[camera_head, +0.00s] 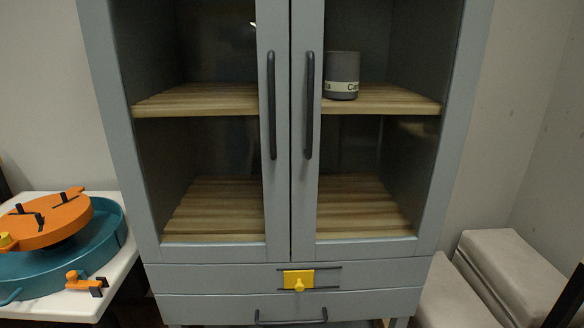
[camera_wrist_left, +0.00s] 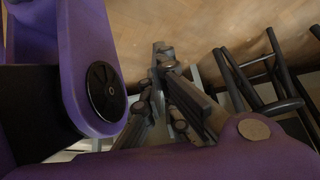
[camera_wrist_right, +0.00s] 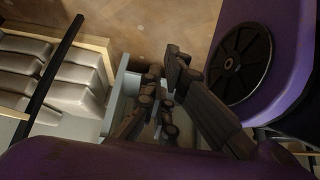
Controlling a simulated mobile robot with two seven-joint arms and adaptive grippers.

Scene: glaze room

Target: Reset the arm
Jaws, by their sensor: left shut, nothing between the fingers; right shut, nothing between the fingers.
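My left gripper (camera_wrist_left: 161,80) shows in the left wrist view, its dark fingers shut with nothing between them. My right gripper (camera_wrist_right: 164,80) shows in the right wrist view, also shut and empty. Neither gripper shows in the head view. Purple links of my own arms fill parts of both wrist views. In the head view a grey cabinet (camera_head: 278,276) stands straight ahead with both glass doors closed. A dark grey mug-like container (camera_head: 342,72) with a pale lettered band stands on the upper shelf behind the right door.
A white table (camera_head: 70,304) at left bears a teal basin (camera_head: 112,240) and an orange disc (camera_head: 70,222). Grey padded blocks (camera_head: 515,275) lie at right. A yellow latch (camera_head: 299,280) sits on the cabinet's lower front. A dark-framed stool or rack (camera_wrist_left: 262,75) shows near my left gripper.

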